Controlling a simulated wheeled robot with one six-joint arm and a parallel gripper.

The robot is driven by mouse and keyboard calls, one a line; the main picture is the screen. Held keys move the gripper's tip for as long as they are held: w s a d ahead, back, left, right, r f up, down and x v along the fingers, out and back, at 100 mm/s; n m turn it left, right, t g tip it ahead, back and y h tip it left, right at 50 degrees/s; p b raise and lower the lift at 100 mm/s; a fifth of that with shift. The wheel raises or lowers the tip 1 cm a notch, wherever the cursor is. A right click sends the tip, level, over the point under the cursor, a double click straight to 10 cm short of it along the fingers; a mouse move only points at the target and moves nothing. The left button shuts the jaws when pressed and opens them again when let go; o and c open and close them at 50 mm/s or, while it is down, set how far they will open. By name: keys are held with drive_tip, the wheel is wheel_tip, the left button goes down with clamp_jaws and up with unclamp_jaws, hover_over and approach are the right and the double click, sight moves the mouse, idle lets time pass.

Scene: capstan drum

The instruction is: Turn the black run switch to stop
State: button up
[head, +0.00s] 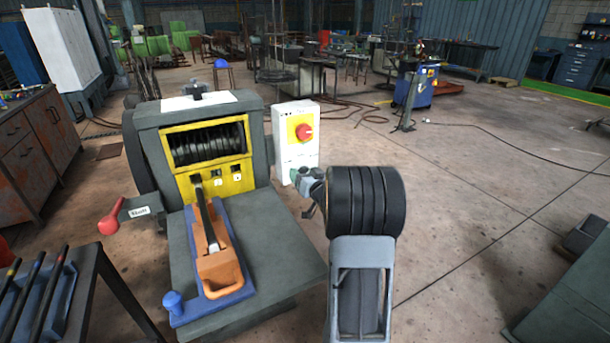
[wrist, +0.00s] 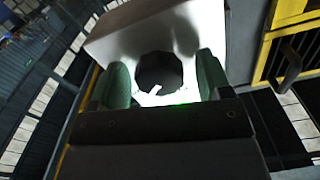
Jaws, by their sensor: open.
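The black run switch (wrist: 160,72) is a dark round knob with a small white mark, on the white control box, in the wrist view. The white mark sits on its lower part. My gripper (wrist: 164,82) is open, with one green fingertip on each side of the switch; I cannot tell whether they touch it. In the head view my gripper (head: 299,172) is at the lower front of the white box (head: 284,128) and hides the switch. A red knob on a yellow plate (head: 304,132) is above it on the same box.
The grey capstan machine (head: 262,222) with a yellow front (head: 237,180) stands just left of the box. An orange piece (head: 222,270) lies on its blue base. A red-knobbed lever (head: 112,222) sticks out left. The floor to the right is mostly open.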

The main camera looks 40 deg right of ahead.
drive_tip(key=shift+c, duration=0.3)
drive_tip(key=c, duration=0.9)
drive_tip(key=shift+o, duration=0.2)
drive_tip(key=shift+f+b, duration=0.1)
drive_tip(key=shift+b, duration=0.25)
drive_tip(key=shift+f+n+b, duration=0.1)
drive_tip(key=shift+n+b, duration=0.6)
drive_tip(key=n+b, duration=0.3)
drive_tip(key=shift+b, duration=0.3)
drive_tip(key=n+b, duration=0.4)
drive_tip(key=n, duration=0.1)
drive_tip(key=shift+r+n, duration=0.2)
drive_tip(key=shift+n, duration=0.1)
